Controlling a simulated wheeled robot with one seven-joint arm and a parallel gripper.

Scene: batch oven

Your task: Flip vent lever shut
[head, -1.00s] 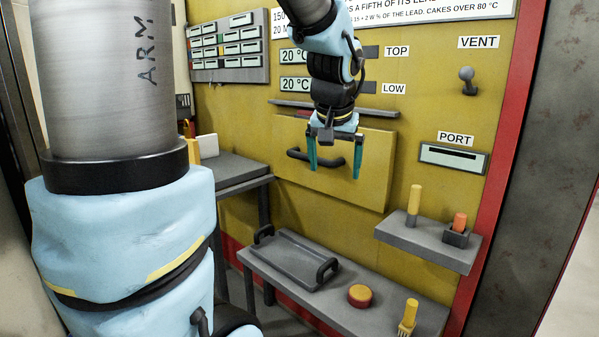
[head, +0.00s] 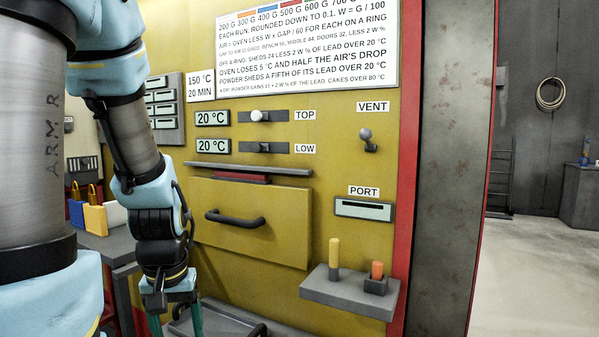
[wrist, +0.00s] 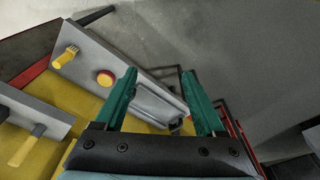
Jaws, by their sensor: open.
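The vent lever (head: 368,139) is a small grey knob on a short stem, on the yellow oven front just under the VENT label (head: 373,107). Its ball end stands up and tilts a little left. My gripper (head: 178,328) hangs low at the left in the head view, well below and left of the lever, and its fingertips are cut off by the frame's lower edge. In the wrist view my gripper (wrist: 160,95) has its two green fingers apart with nothing between them. The lever does not show in the wrist view.
The oven door (head: 250,240) with its dark handle is shut. Below the PORT slot (head: 363,209), a grey shelf (head: 335,294) juts out with a yellow peg and an orange-topped holder.

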